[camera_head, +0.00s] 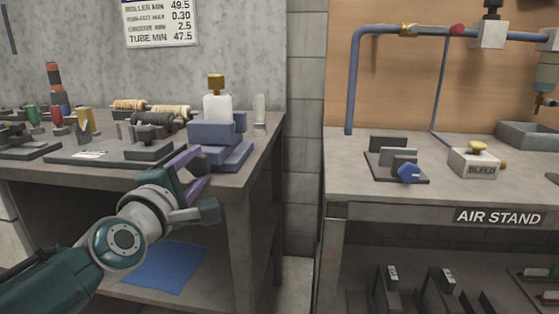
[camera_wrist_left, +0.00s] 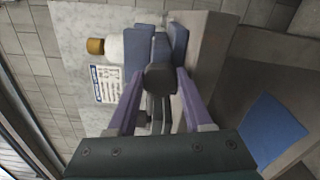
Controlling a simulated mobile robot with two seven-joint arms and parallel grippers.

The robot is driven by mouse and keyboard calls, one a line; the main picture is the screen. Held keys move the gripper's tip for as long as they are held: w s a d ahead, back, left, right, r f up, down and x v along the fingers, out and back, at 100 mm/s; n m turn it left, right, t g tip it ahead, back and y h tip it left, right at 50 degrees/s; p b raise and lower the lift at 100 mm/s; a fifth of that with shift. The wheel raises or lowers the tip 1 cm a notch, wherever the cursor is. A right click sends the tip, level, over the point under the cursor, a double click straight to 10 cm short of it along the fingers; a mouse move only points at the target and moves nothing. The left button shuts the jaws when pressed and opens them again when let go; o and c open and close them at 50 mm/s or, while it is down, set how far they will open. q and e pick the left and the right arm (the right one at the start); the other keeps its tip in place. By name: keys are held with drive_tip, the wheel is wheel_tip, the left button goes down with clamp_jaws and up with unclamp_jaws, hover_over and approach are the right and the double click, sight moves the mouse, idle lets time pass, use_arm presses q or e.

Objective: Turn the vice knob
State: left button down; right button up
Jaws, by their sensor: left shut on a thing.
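The blue vice (camera_head: 222,133) stands at the right end of the left bench. A white bottle (camera_head: 217,108) with a gold cap is at its top. In the left wrist view I see the vice's two blue jaw blocks (camera_wrist_left: 178,42), the bottle (camera_wrist_left: 115,47) beside them, and the dark round vice knob (camera_wrist_left: 160,77). My left gripper (camera_head: 203,167) reaches the vice from the front; its purple fingers (camera_wrist_left: 160,88) are shut on the knob, one on each side. In the head view the knob is hidden by the gripper. My right gripper is not in view.
Dark fixtures and small coloured parts (camera_head: 84,117) crowd the bench left of the vice. A blue cloth (camera_head: 160,266) lies on the shelf below. Across a gap, the air stand (camera_head: 350,178) carries a blue-knobbed fixture (camera_head: 409,172) and a bleed box (camera_head: 477,163).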

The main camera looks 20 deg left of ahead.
use_arm(q)
drive_tip(key=m+p, duration=0.1)
drive_tip(key=m, duration=0.3)
drive_tip(key=shift+m, duration=0.3)
drive_tip(key=m, duration=0.3)
drive_tip(key=shift+m+p, duration=0.3)
drive_tip(key=shift+m, duration=0.1)
drive_tip(key=m, duration=0.3)
drive_tip(key=shift+m+p, duration=0.3)
drive_tip(key=shift+p, duration=0.05)
drive_tip(key=m, duration=0.3)
drive_tip(key=shift+m, duration=0.3)
drive_tip(key=m, duration=0.3)
drive_tip(key=shift+a+m+p, duration=0.1)
drive_tip(key=shift+m+p, duration=0.2)
drive_tip(key=shift+p, duration=0.1)
drive_tip(key=m, duration=0.3)
drive_tip(key=shift+m, duration=0.3)
drive_tip(key=m, duration=0.4)
drive_tip(key=shift+m+b, duration=0.35)
drive_tip(key=shift+m, duration=1.45)
